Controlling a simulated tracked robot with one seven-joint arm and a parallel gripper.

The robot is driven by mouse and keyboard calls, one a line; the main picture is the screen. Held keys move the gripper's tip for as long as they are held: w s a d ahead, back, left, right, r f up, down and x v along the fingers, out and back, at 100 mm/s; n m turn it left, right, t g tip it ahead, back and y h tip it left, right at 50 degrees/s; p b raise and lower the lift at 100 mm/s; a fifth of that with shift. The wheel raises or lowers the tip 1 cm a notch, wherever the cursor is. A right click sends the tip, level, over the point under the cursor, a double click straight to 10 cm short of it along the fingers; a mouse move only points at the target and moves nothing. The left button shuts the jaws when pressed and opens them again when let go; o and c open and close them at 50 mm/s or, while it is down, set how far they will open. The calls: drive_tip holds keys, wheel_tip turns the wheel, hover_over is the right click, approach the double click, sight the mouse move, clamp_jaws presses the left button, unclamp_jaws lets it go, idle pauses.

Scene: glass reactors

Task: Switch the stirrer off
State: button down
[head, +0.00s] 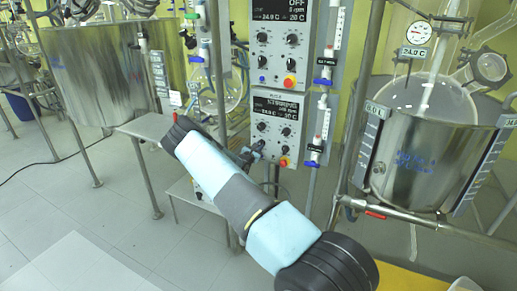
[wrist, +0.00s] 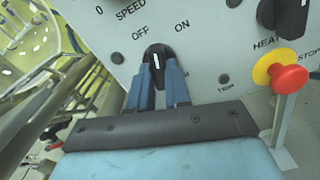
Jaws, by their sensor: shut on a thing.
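The stirrer's OFF/ON switch is a black rotary knob (wrist: 157,56) on a grey panel (wrist: 205,52) in the wrist view. Its white mark points nearly straight up, between the OFF and ON labels and closer to OFF. My gripper (wrist: 160,82) is shut on this knob, with one blue finger on each side. In the head view, my gripper (head: 252,151) is at the lower left of the lower control box (head: 272,144). That box has a lit display (head: 281,109), whose text is too small to read surely. The knob is too small to make out there.
A red stop button (wrist: 289,78) on a yellow base sticks out right of my gripper. A black HEAT knob (wrist: 283,17) is above it. An upper control box (head: 281,45) shows OFF. A glass reactor (head: 425,150) in a metal jacket stands at the right, with framework around it.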

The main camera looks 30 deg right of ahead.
drive_tip(key=shift+a+n, duration=0.1)
drive_tip(key=shift+n, duration=1.5)
drive_tip(key=shift+w, duration=0.1)
drive_tip(key=c, duration=1.1)
unclamp_jaws()
drive_tip(key=shift+o, duration=0.2)
drive_tip(key=v, duration=1.4)
